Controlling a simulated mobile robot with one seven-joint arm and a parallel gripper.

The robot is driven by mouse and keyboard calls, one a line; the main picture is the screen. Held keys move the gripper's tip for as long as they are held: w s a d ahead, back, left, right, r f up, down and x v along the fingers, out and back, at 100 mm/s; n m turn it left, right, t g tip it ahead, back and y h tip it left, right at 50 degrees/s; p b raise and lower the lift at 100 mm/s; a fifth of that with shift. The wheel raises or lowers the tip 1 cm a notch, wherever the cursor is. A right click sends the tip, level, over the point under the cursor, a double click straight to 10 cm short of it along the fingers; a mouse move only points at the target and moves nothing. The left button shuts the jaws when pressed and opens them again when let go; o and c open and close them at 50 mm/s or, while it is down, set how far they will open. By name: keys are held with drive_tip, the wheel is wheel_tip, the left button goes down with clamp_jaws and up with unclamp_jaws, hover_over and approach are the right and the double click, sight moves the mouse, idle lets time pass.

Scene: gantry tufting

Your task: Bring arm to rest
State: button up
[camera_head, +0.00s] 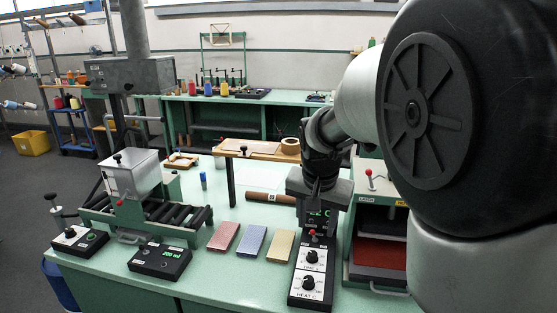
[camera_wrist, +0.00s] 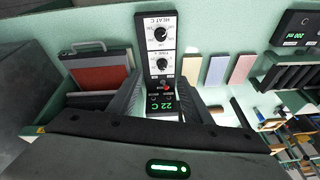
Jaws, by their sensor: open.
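My arm comes in from the right of the head view and reaches down to my gripper (camera_head: 318,212), which is above the rear of a black control box (camera_head: 311,276) with two dials. Nothing is held. I cannot tell whether the fingers touch the box.
Red, yellow and blue pads (camera_head: 253,243) lie left of the box on the green bench (camera_head: 215,282). A press with a red tray (camera_head: 380,253) stands to the right. A wooden shelf (camera_head: 258,149) with a tape roll is behind. A roller stand with a white hopper (camera_head: 130,175) is left.

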drive_tip(key=s+d+r+n+t+p, duration=0.1)
drive_tip(key=s+r, duration=0.4)
drive_tip(key=s, duration=0.6)
drive_tip(key=s+d+r+n+p, duration=0.1)
drive_tip(key=s+r+n, duration=0.3)
drive_tip(key=s, duration=0.8)
drive_tip(key=shift+s+d+r+t+y+p, duration=0.25)
drive_tip(key=shift+r+t+y+p, duration=0.15)
drive_tip(key=shift+r+p, duration=0.2)
